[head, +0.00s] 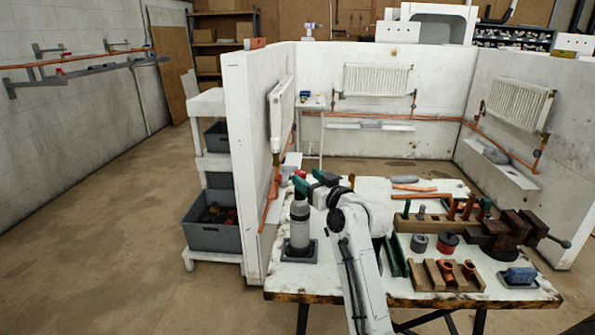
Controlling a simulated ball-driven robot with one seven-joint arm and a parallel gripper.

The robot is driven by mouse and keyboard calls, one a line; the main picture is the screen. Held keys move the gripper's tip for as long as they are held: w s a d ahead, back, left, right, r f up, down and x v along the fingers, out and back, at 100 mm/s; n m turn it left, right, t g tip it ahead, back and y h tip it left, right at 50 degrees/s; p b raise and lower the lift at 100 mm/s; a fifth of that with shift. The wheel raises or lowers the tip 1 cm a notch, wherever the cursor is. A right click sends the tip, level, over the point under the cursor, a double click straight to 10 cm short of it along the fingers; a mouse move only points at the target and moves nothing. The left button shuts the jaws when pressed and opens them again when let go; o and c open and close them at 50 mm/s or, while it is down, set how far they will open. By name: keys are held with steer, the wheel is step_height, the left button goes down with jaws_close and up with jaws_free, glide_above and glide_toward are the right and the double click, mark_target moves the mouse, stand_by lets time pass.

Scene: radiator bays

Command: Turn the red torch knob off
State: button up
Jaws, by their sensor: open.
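A blow torch (299,228) with a grey canister stands upright in a dark square holder (299,252) at the left end of the workbench. Its top is green, and a small red knob (299,174) shows just above it. My gripper (313,181) is at the end of my white arm, close to the right of the torch's top. The jaws are small and partly hidden among the dark and green parts there. They are open, and I cannot tell whether they touch the knob.
A white partition (250,170) stands behind and left, beside a shelf with grey bins (211,235). Floor at left is clear.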

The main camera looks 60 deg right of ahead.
mark_target(303, 175)
steer(key=shift+p+x, duration=0.3)
steer(key=shift+x, duration=2.05)
steer(key=c, duration=0.9)
steer(key=shift+c, duration=0.2)
